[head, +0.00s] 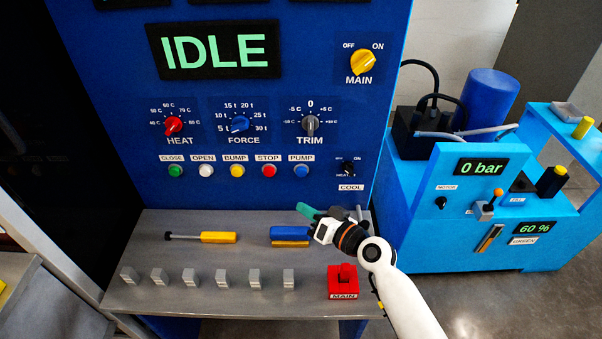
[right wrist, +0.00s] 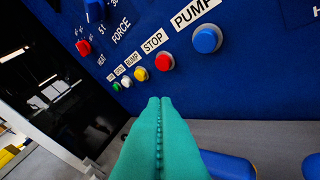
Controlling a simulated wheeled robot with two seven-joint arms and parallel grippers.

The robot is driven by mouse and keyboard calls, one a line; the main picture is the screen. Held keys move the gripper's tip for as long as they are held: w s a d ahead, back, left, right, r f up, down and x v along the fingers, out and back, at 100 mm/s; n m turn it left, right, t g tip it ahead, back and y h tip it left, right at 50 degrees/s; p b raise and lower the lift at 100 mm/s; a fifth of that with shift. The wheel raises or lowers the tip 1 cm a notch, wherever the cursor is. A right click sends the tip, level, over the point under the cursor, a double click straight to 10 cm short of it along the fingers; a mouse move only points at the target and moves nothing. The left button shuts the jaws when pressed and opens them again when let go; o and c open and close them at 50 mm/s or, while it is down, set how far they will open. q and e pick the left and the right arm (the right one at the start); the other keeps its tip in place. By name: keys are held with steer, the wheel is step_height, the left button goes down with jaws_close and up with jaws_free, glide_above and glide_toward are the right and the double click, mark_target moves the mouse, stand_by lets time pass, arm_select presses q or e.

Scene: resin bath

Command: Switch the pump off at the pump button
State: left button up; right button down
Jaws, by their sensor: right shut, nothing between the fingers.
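The pump button is a round blue button (head: 302,171) under the white PUMP label on the blue panel. It also shows in the right wrist view (right wrist: 207,38) at the upper right, right of the red STOP button (right wrist: 165,62). My right gripper (head: 305,210) is below the pump button in the head view, over the grey shelf, apart from the button. In the right wrist view its green fingers (right wrist: 160,103) are closed together with nothing between them, pointing toward the panel. My left gripper does not show.
The IDLE display (head: 214,51) is lit above the knobs. On the grey shelf (head: 200,260) lie a yellow-handled tool (head: 218,237), a blue and yellow item (head: 290,234), several grey blocks and a red MAIN switch (head: 342,282). A light-blue machine (head: 430,210) reading 0 bar stands right.

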mark_target(301, 171)
steer(key=w+b, duration=0.4)
steer(key=w, duration=0.4)
steer(key=shift+w, duration=0.25)
stand_by(1.8)
steer(key=shift+w+b, duration=0.4)
steer(key=shift+b, duration=0.25)
